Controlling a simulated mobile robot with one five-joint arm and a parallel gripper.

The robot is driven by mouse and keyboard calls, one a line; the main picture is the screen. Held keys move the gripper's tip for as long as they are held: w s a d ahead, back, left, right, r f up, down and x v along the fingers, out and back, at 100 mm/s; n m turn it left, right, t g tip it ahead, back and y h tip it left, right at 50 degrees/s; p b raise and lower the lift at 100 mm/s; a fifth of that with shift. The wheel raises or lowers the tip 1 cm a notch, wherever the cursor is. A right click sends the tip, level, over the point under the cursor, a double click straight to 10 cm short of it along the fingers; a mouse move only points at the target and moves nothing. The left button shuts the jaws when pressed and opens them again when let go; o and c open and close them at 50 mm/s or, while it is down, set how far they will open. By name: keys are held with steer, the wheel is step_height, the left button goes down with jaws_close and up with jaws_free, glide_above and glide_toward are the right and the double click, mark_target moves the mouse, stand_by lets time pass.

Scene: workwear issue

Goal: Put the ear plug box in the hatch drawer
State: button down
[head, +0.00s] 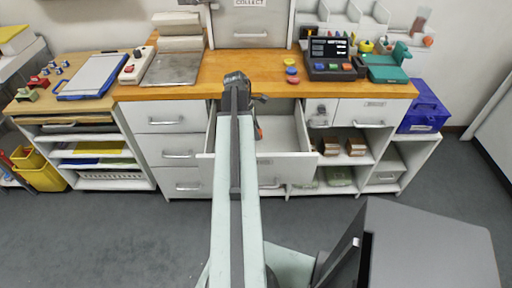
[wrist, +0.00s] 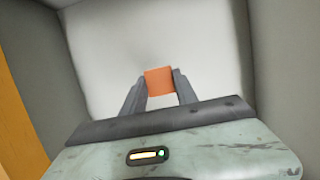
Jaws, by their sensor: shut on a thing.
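My gripper (wrist: 160,84) is shut on a small orange box (wrist: 158,80), which I take to be the ear plug box. In the head view my arm hides most of it, and only an orange edge (head: 259,134) shows. The hatch drawer (head: 285,168) is pulled open below the counter, under the hatch (head: 250,18) marked "COLLECT". My gripper is over or inside the open drawer. In the wrist view the pale drawer floor (wrist: 215,50) lies beyond the box, with grey walls on both sides. I cannot tell whether the box touches the floor.
The wooden counter (head: 215,72) runs behind the drawer and carries a dark till (head: 330,58), coloured discs (head: 291,70) and a green device (head: 385,68). Shut drawers (head: 178,117) are on the left. Brown boxes (head: 329,147) stand on a shelf at right. A grey block (head: 430,250) fills the lower right.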

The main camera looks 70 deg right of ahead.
steer(key=shift+f, duration=0.15)
step_height(320, 180, down, 4)
steer(key=b, duration=0.3)
steer(key=shift+b, duration=0.35)
steer(key=shift+r, duration=0.2)
steer(key=shift+f, duration=0.2)
steer(key=c, duration=0.9)
jaws_free()
steer(key=shift+c, duration=0.2)
steer(key=shift+r, duration=0.1)
steer(key=p+v, duration=1.2)
